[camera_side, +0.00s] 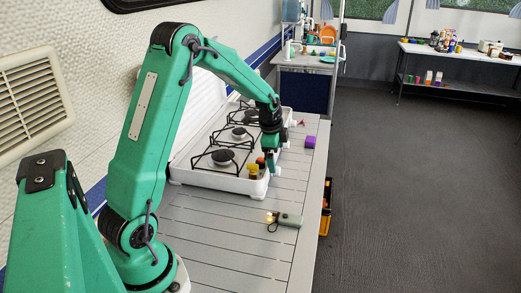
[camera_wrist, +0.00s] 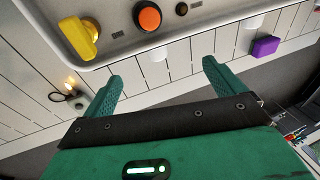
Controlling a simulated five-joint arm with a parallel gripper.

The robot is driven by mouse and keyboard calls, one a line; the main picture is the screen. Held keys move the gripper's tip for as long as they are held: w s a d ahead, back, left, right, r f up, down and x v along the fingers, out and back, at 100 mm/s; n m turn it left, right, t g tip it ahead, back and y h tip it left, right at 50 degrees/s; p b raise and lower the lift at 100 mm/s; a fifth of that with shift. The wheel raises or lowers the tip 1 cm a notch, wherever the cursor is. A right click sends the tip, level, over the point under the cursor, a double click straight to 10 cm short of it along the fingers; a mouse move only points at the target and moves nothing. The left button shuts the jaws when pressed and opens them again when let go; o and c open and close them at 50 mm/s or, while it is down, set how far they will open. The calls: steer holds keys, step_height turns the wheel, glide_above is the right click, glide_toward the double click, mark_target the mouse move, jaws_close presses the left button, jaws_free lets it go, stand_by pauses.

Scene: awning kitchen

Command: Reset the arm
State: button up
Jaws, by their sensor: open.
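My gripper (camera_side: 272,161) is at the end of my green arm, at the front right corner of the white gas stove (camera_side: 215,178). In the wrist view my gripper (camera_wrist: 160,75) shows two green fingers spread apart with nothing between them. The stove's tray edge (camera_wrist: 165,47) lies beyond the fingertips. A yellow knob (camera_wrist: 78,40) and an orange knob (camera_wrist: 147,16) show on the stove's front; in the side view they sit just left of the fingers.
A grey-green lighter (camera_side: 289,219) with a small flame lies on the slatted table (camera_side: 215,245). A purple block (camera_side: 310,141) is near the table's right edge. A black and orange crate (camera_side: 326,205) is beside the table. The table's near part is mostly clear.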

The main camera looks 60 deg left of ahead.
steer(key=shift+w+a+f, duration=0.1)
steer(key=shift+w, duration=0.1)
stand_by(0.3)
steer(key=shift+w+a+f+g+h, duration=0.1)
steer(key=shift+w+a+g+h, duration=0.15)
steer(key=shift+w+g, duration=0.25)
steer(key=shift+w+a+g+h, duration=0.15)
steer(key=shift+w+g+h, duration=0.1)
steer(key=shift+g, duration=0.35)
steer(key=shift+w+a+r+g+h, duration=0.15)
steer(key=shift+w+g+h, duration=0.1)
steer(key=shift+g, duration=0.3)
steer(key=shift+w+a+r+g+h, duration=0.1)
steer(key=shift+w+g+h, duration=0.15)
steer(key=shift+g, duration=0.3)
steer(key=shift+s+f, duration=0.1)
steer(key=shift+f, duration=0.1)
steer(key=shift+s+d+f, duration=0.1)
steer(key=shift+s+f, duration=0.05)
steer(key=shift+f, duration=0.95)
steer(key=shift+s+d+f, duration=0.1)
steer(key=shift+s+f, duration=0.1)
steer(key=shift+f, duration=0.85)
steer(key=shift+s+f, duration=0.15)
steer(key=shift+f, duration=0.95)
